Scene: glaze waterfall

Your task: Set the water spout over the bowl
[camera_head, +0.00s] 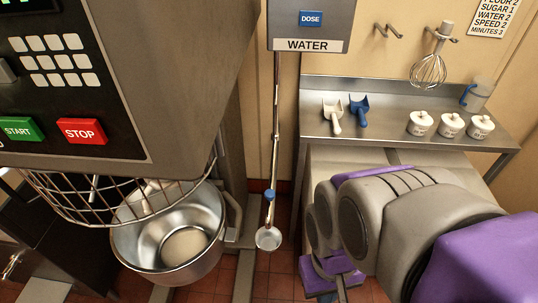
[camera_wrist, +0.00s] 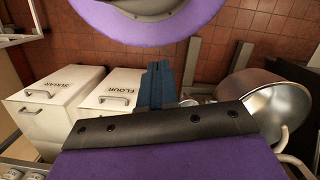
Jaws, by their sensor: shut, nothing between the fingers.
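The steel bowl (camera_head: 170,240) sits under the mixer at the left in the head view; pale material lies inside it. It also shows at the right in the wrist view (camera_wrist: 270,110). The water spout (camera_head: 274,140) hangs from the WATER box as a thin metal pipe, right of the bowl. It has a blue part (camera_head: 269,195) and a round metal end (camera_head: 268,238), which is beside the bowl, not over it. My gripper (camera_head: 330,272) is shut and empty, low and right of the spout. A dark blue piece (camera_wrist: 155,85) stands beyond the jaw edge; I cannot tell what it is.
The mixer (camera_head: 75,95) with its wire guard (camera_head: 110,205) rises over the bowl. A steel table (camera_head: 385,140) with scoops and several white jars stands at the back right. White SUGAR (camera_wrist: 50,95) and FLOUR (camera_wrist: 112,88) bins stand left in the wrist view.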

